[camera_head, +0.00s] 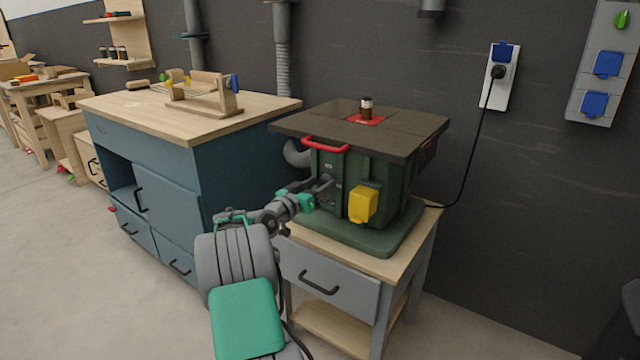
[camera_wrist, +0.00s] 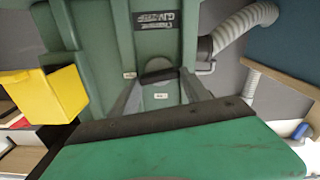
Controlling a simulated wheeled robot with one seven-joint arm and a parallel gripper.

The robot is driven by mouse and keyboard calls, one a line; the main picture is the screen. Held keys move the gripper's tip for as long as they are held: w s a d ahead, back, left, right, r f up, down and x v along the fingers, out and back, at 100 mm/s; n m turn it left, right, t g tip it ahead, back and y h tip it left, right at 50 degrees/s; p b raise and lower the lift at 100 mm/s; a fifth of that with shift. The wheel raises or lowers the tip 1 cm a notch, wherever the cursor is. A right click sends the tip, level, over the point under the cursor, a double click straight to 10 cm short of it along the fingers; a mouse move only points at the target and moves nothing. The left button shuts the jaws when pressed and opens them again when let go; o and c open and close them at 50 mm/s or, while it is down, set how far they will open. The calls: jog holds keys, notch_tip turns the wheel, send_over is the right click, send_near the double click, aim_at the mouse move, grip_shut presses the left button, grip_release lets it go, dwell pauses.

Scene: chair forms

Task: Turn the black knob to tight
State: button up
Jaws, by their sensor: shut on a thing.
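The green router table machine (camera_head: 335,185) stands on a wooden-topped cabinet. The black knob (camera_wrist: 158,76) sits on its front face, seen close in the wrist view, with a small white label below it. My gripper (camera_head: 324,188) reaches the front panel from the left, beside the yellow switch box (camera_head: 363,204). In the wrist view my gripper (camera_wrist: 158,82) has its two grey fingers on either side of the knob, shut on it. In the head view the fingers hide most of the knob. The knob's exact turn angle cannot be read.
The dark table top (camera_head: 400,130) with a red front handle (camera_head: 325,144) overhangs the panel. A grey hose (camera_wrist: 245,25) runs beside the machine. A blue workbench (camera_head: 165,170) stands to the left. The floor in front is clear.

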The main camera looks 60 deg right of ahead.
jog(key=n+p, duration=0.2)
jog(key=n, duration=0.2)
jog(key=shift+w, duration=0.1)
jog(key=n+p, duration=0.3)
jog(key=n, duration=0.2)
jog(key=shift+f, duration=0.1)
jog(key=n+p, duration=0.3)
jog(key=n, duration=0.1)
jog(key=shift+w+f, duration=0.1)
jog(key=shift+f, duration=0.05)
jog(key=shift+f+n+p, duration=0.2)
jog(key=shift+n+p, duration=0.45)
jog(key=shift+n, duration=0.75)
jog(key=o, duration=1)
jog(key=shift+a, duration=0.1)
jog(key=o, duration=0.4)
jog(key=shift+r, duration=0.1)
